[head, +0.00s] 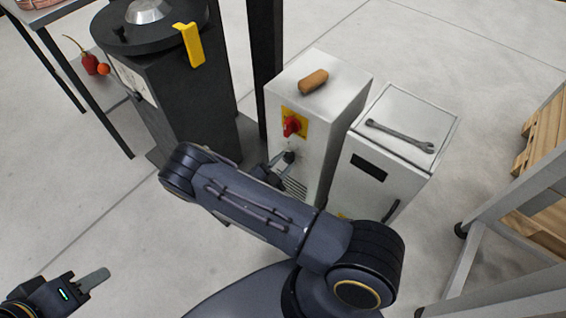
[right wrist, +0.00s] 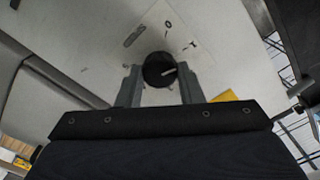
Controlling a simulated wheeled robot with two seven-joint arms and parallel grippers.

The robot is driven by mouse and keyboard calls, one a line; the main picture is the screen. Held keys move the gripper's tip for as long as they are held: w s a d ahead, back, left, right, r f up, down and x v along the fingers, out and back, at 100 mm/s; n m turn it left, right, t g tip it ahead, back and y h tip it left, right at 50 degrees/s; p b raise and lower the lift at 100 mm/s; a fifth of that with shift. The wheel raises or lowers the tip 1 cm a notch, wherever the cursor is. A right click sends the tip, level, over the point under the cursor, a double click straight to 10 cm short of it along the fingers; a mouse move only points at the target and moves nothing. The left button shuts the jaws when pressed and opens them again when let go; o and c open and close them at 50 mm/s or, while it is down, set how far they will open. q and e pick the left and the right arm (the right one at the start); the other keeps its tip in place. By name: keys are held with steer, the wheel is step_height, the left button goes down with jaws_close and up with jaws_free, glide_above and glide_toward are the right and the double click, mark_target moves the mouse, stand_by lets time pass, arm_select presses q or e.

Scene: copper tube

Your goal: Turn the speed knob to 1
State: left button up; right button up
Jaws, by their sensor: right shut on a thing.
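The speed knob (right wrist: 157,70) is a round black dial with a white pointer line, on a pale panel in the right wrist view. The line points right and slightly upward. A mark like 0 (right wrist: 167,23) is above the knob and a mark like 1 (right wrist: 190,46) is to its upper right. My right gripper (right wrist: 158,84) is shut on the knob, one finger on each side. In the head view the knob (head: 289,156) is small, on the front of a white cabinet (head: 345,95), partly hidden by my right gripper (head: 281,162). My left gripper (head: 92,281) is at the lower left, away from everything.
A red switch (head: 292,125) on a yellow plate is just above the knob. A brown piece (head: 313,81) lies on the cabinet. A wrench (head: 399,135) lies on the white box (head: 390,160) to the right. A dark machine (head: 185,100) stands left.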

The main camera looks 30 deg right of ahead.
steer(key=shift+f+n, duration=0.1)
steer(key=shift+n, duration=0.3)
steer(key=o, duration=1)
steer(key=shift+c, duration=0.2)
steer(key=shift+a, duration=0.15)
steer(key=p+v, duration=0.1)
steer(key=v, duration=0.6)
steer(key=shift+s+a, duration=0.15)
steer(key=shift+a, duration=0.15)
